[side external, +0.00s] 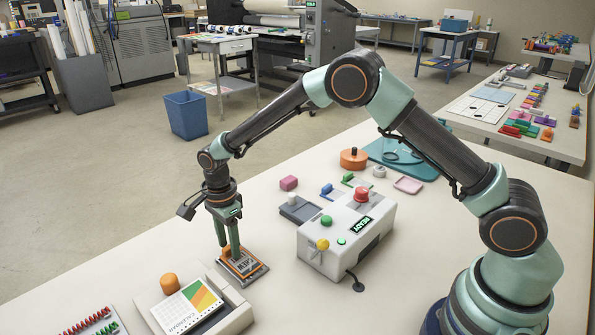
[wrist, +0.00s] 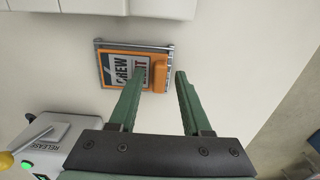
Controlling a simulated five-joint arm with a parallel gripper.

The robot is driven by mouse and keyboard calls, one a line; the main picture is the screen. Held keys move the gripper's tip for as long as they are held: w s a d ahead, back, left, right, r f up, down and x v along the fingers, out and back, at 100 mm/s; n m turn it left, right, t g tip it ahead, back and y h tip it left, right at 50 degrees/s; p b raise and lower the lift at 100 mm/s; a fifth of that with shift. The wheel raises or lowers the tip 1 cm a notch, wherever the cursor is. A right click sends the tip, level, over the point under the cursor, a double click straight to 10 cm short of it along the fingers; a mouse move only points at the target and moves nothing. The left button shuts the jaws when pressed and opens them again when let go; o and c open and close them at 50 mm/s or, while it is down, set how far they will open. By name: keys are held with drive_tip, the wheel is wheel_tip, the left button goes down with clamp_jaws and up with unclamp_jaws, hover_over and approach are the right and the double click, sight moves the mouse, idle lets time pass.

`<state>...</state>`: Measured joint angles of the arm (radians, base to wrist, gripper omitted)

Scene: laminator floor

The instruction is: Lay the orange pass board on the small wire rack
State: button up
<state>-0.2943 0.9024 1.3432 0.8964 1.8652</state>
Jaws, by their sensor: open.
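The orange pass board (wrist: 122,69) lies flat with its printed face up, partly reading "CREW". A raised orange block (wrist: 160,75) is on its right side in the wrist view. The small wire rack (wrist: 133,43) shows as silver rails under and around the board's edges. In the side view the board (side external: 241,266) and the rack (side external: 262,272) are low on the table below my wrist. My gripper (side external: 235,254) is open, pointing down. In the wrist view my gripper (wrist: 159,76) has one finger on each side of the orange block. Whether the fingers touch it I cannot tell.
A white control box (side external: 345,235) with coloured buttons stands to the right. A pale holder with a calendar card (side external: 187,309) and an orange knob (side external: 169,284) is in front. Bare table lies left of the rack.

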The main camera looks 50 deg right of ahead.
sight(229, 246)
drive_tip(key=s+d+r+n+t, duration=0.1)
drive_tip(key=s+d+r+n, duration=0.1)
drive_tip(key=r, duration=0.7)
drive_tip(key=s+d+r+n, duration=0.1)
drive_tip(key=d+r+n, duration=0.1)
drive_tip(key=r, duration=0.8)
drive_tip(key=s+d+r+n+t, duration=0.2)
drive_tip(key=s+d+n, duration=0.3)
drive_tip(key=s+n, duration=0.2)
drive_tip(key=s+d+r+n+t, duration=0.1)
drive_tip(key=s+d+n, duration=0.4)
drive_tip(key=s, duration=0.5)
drive_tip(key=shift+d+r+n+t, duration=0.4)
drive_tip(key=shift+n+t, duration=0.4)
drive_tip(key=shift+n, duration=0.2)
drive_tip(key=shift+o, duration=0.3)
